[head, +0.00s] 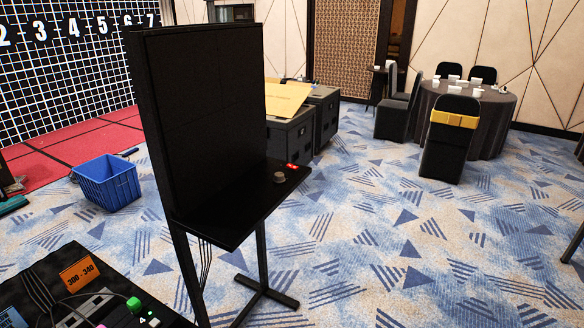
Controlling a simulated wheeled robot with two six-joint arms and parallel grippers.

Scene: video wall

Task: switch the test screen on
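The test screen (205,110) is a tall black panel on a black stand (262,270), seen at an angle in the middle-left of the head view. Its face is dark and shows no picture. A black shelf (235,212) sticks out below the panel. On the shelf's far right corner are a round grey-brown knob (279,177) and a small red lit piece (292,166). I cannot read any mark on the red piece. Neither of my grippers is in view.
A black table (30,262) at the lower left holds an orange "300-340" card (79,274), a green knob (134,304) and cables. A blue crate (107,184) stands on the floor. Dark cases (290,140) stand behind the screen.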

